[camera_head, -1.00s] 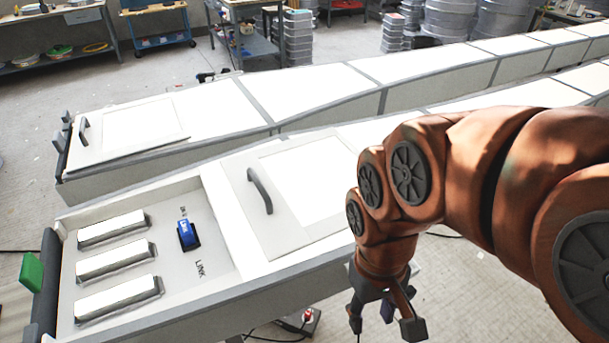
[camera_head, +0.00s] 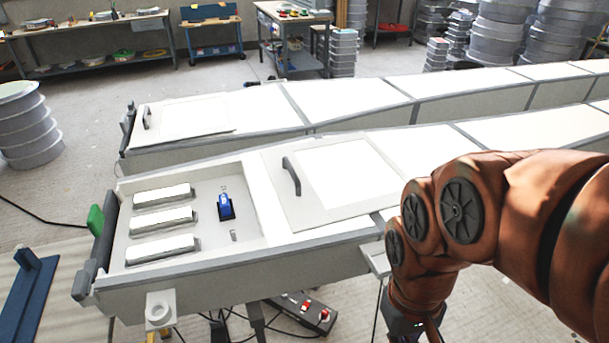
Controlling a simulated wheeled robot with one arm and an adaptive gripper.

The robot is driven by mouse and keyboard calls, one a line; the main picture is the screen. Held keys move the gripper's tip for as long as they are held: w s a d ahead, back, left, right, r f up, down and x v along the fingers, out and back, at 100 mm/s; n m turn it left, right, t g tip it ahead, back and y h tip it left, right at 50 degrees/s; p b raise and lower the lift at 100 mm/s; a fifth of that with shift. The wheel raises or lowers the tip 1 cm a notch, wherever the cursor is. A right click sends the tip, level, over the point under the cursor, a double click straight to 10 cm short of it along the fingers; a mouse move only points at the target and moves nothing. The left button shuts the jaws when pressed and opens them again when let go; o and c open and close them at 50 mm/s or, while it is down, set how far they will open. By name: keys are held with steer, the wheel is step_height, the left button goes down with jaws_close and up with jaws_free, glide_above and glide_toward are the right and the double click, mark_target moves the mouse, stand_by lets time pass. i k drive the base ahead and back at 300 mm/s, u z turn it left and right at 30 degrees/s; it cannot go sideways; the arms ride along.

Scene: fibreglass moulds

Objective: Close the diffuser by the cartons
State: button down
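Two long white light housings run from left to right. The near one has an open bay (camera_head: 250,205) at its left end, with three white lamp bars (camera_head: 162,222) and a blue switch (camera_head: 225,205). Its framed white diffuser panel (camera_head: 345,172), with a dark handle (camera_head: 291,176), lies to the right of the bay, leaving it uncovered. The far housing has a similar panel (camera_head: 188,117) with a handle at its left end; no open bay shows there. No cartons can be made out. My orange arm hangs at the right, before the near housing; my gripper is below the picture edge.
A power strip (camera_head: 305,311) and cables lie on the floor under the near housing. A blue part (camera_head: 32,295) on a pale surface is at lower left. Grey drums (camera_head: 25,125) stand at left. Workbenches and stacked drums line the back.

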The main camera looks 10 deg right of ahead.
mark_target(317, 184)
steer(key=u, duration=0.85)
steer(key=i, duration=0.65)
